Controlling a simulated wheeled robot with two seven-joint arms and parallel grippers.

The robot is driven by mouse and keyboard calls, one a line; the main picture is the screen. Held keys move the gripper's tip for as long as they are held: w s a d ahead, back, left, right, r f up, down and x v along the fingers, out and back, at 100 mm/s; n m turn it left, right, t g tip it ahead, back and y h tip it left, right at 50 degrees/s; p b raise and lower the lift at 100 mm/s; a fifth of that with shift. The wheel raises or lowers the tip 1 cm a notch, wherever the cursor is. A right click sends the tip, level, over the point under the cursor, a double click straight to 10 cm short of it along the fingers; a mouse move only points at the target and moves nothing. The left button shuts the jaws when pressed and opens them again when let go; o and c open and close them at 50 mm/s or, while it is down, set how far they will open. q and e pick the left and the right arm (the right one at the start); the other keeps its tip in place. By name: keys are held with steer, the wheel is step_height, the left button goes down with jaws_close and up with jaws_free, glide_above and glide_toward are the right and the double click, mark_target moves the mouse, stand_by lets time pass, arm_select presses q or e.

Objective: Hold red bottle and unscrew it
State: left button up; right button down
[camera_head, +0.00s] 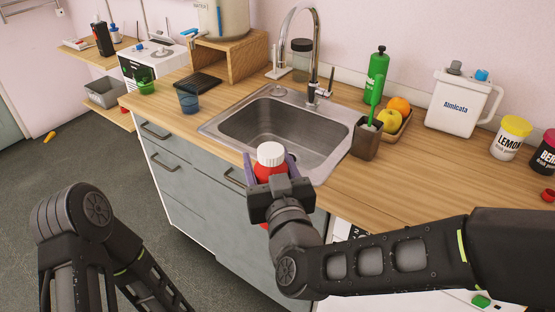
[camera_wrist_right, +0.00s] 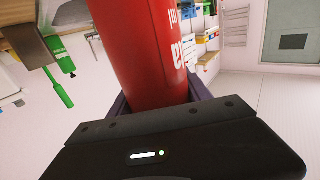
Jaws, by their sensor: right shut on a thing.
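The red bottle (camera_head: 264,172) with its white cap (camera_head: 271,154) is in my right gripper (camera_head: 271,168), above the front edge of the counter by the sink. The gripper is shut around the bottle's body. In the right wrist view the red body (camera_wrist_right: 145,50) with white lettering fills the space between the fingers; its cap is out of that view. In the head view the cap sits on the bottle's top. My left arm shows at the lower left, away from the bottle; its gripper is not in view.
The steel sink (camera_head: 225,122) with a tall faucet (camera_head: 312,50) lies behind the bottle. A brown holder (camera_head: 367,140) with a green brush, a green bottle (camera_head: 377,72), a fruit tray and a white jug (camera_head: 460,101) stand to the right. A blue cup (camera_head: 188,99) stands left of the sink.

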steer(key=w+d+r+m+h+b, duration=0.1)
steer(key=w+d+m+h, duration=0.25)
steer(key=d, duration=0.75)
steer(key=w+d+r+m+h+b, duration=0.2)
steer(key=w+d+h, duration=0.25)
steer(key=d, duration=0.65)
steer(key=d+r+m+g+h, duration=0.1)
steer(key=d+r+h, duration=0.1)
steer(key=d, duration=0.8)
steer(key=d+r+m+h, duration=0.1)
steer(key=d+r+h, duration=0.1)
steer(key=d, duration=0.9)
steer(key=shift+d+r+g+b, duration=0.3)
steer(key=shift+r+g+b, duration=0.15)
steer(key=shift+r, duration=0.2)
steer(key=shift+m, duration=0.25)
step_height(320, 180, down, 5)
steer(key=shift+b, duration=0.7)
